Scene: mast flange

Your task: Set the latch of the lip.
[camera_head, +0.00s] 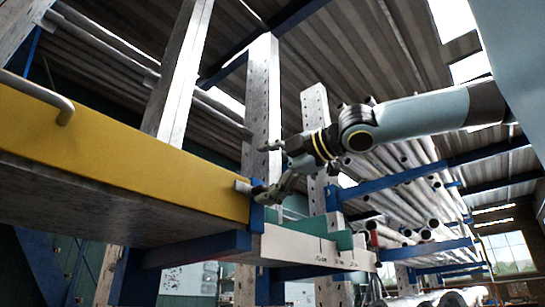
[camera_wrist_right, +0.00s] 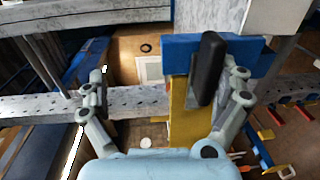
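A yellow panel (camera_head: 120,150), likely the lip, runs across the left of the head view and ends at a blue bracket (camera_head: 257,218). A short grey cylinder (camera_head: 243,187) sticks out at that end. My right gripper (camera_head: 262,168) is beside this end, its fingers spread and empty. In the right wrist view a black lever (camera_wrist_right: 208,66), which looks like the latch, stands between the open fingers (camera_wrist_right: 167,68), closer to the right finger. It lies in front of a blue crosspiece (camera_wrist_right: 178,52) and a yellow strip (camera_wrist_right: 180,112). I see no finger touching it. My left gripper is out of view.
A grey handle (camera_head: 38,92) sits on the panel's left end. Perforated grey posts (camera_head: 262,100) rise behind it. A white beam (camera_head: 310,250) continues to the right below my right gripper. Racked pipes (camera_head: 415,205) fill the right side.

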